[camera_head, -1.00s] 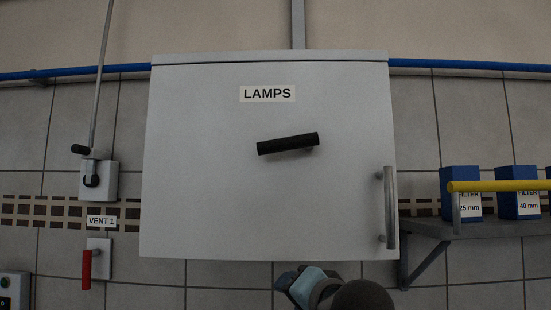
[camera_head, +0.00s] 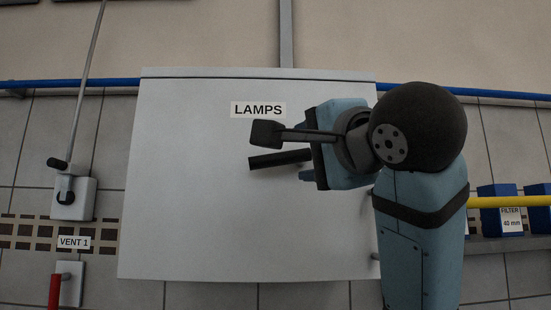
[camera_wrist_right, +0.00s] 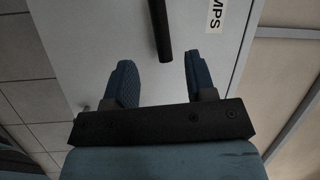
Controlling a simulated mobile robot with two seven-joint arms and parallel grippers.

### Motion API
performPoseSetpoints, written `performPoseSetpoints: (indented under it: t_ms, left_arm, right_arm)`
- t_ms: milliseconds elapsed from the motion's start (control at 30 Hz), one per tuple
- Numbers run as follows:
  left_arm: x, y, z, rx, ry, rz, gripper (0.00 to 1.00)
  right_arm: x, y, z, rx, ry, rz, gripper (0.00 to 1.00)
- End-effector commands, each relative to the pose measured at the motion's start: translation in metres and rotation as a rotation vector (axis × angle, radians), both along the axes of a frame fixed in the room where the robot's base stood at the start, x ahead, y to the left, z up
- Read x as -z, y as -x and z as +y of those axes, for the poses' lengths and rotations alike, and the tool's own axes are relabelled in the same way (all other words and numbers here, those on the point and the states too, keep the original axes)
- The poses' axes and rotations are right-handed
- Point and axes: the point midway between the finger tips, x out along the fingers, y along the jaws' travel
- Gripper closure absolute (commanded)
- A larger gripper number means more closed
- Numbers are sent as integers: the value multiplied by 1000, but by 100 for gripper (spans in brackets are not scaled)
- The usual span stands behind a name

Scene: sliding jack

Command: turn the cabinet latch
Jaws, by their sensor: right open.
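The latch is a black bar handle (camera_head: 280,158) on the front of the grey LAMPS cabinet (camera_head: 190,200). It lies nearly level, its right end slightly higher and hidden behind my right gripper (camera_head: 303,150). In the right wrist view the latch (camera_wrist_right: 160,28) comes down from the top edge. Its lower end lies between the two blue fingertips of my open right gripper (camera_wrist_right: 160,65), with space on both sides. The fingers do not appear to touch it; the depth gap is hard to judge. My left gripper is not in view.
A VENT 1 sign (camera_head: 74,242) and a red lever (camera_head: 55,291) are left of the cabinet. A blue pipe (camera_head: 60,85) runs behind. At right are a yellow bar (camera_head: 510,201) and blue filter boxes (camera_head: 500,215). My right arm hides most of the cabinet's door pull.

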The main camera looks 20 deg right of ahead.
Motion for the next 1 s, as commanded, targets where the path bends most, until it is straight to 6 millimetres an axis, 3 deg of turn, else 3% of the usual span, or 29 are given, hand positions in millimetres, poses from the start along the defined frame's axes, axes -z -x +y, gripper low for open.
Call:
performPoseSetpoints:
  t_ms: [300,500,700,967,1000]
  left_arm:
    - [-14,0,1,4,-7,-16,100]
    - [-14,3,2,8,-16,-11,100]
    - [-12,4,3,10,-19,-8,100]
    - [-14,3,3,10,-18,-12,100]
    - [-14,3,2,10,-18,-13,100]
  right_arm:
    - [-10,-69,7,3,3,4,49]
    - [-13,-98,10,3,2,2,49]
    - [-13,-110,12,0,2,1,49]
    - [-13,-110,12,0,1,0,49]
    - [-13,-110,12,0,1,0,59]
